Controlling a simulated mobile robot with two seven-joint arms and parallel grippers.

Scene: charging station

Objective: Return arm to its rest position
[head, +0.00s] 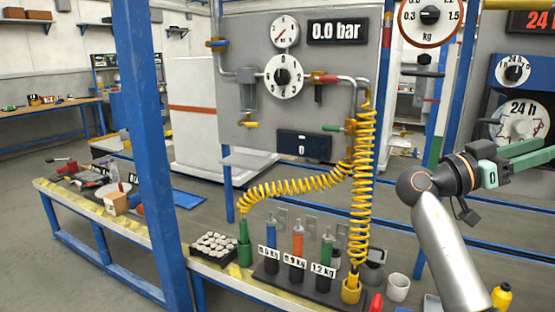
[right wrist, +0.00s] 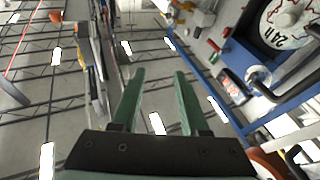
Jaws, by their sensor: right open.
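My right arm (head: 448,245) comes up at the right of the head view, in front of the bench and wall panels. My right gripper (head: 540,153) is raised at the right edge with its green fingers pointing right. In the right wrist view the gripper (right wrist: 158,73) is open, with its two green fingers apart and nothing between them. Both fingers look clear of nearby things. My left arm and gripper are not in view.
A blue post (head: 148,150) stands at left. A grey panel (head: 240,110) carries dials and a 0.0 bar display (head: 337,31). A yellow coiled hose (head: 362,190) hangs down. Labelled cylinders (head: 298,240) stand on the bench. A 24 h timer (head: 522,125) is behind the gripper.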

